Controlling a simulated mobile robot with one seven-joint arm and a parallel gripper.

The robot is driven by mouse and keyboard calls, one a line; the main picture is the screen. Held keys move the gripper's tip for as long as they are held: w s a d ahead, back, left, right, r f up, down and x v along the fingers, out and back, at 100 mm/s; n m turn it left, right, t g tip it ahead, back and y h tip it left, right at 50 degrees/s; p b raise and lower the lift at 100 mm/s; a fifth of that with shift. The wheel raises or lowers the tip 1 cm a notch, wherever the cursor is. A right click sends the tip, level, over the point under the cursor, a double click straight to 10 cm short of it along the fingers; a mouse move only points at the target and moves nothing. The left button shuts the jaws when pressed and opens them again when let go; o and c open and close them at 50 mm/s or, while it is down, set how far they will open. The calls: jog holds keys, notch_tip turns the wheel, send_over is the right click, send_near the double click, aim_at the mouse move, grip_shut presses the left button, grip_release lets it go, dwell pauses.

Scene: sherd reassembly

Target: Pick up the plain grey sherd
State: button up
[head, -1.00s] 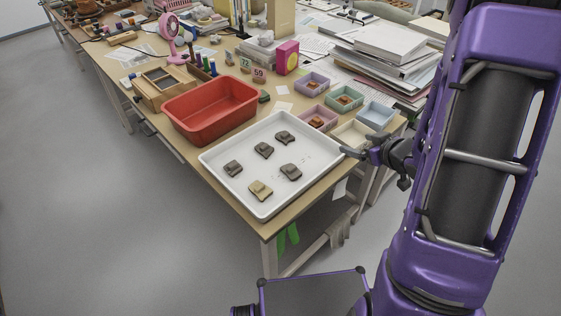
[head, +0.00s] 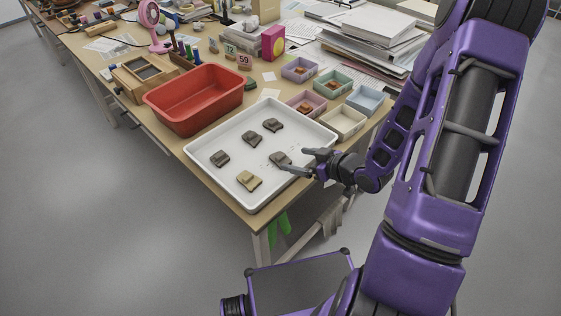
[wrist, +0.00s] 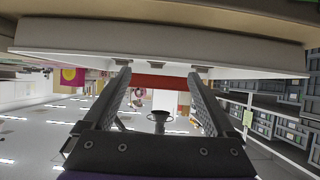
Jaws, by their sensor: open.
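The white tray (head: 312,130) stands at the near corner of the table and holds several sherds. A grey sherd (head: 280,158) lies at the right, nearest my gripper (head: 294,160). Three other dark grey-brown sherds lie at the back (head: 272,125), in the middle (head: 252,139) and at the left (head: 220,158). A tan sherd (head: 248,180) lies at the front. I cannot tell from surface detail which grey one is plain. My gripper is open and empty, over the tray's right side. Its spread fingers also show in the wrist view (wrist: 159,82), with the sherds not clear there.
A red bin (head: 200,98) stands behind the tray to the left. Small coloured boxes, including a cream one (head: 345,122) and a blue one (head: 366,99), stand behind it to the right. Stacked papers (head: 372,50) lie farther back.

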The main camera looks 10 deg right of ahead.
aim_at(282, 155)
jog(key=b+x, duration=0.1)
jog(key=x, duration=0.6)
jog(key=shift+w+a+f, duration=0.1)
jog(key=shift+w+f, duration=0.05)
jog(key=shift+w, duration=0.15)
grip_shut()
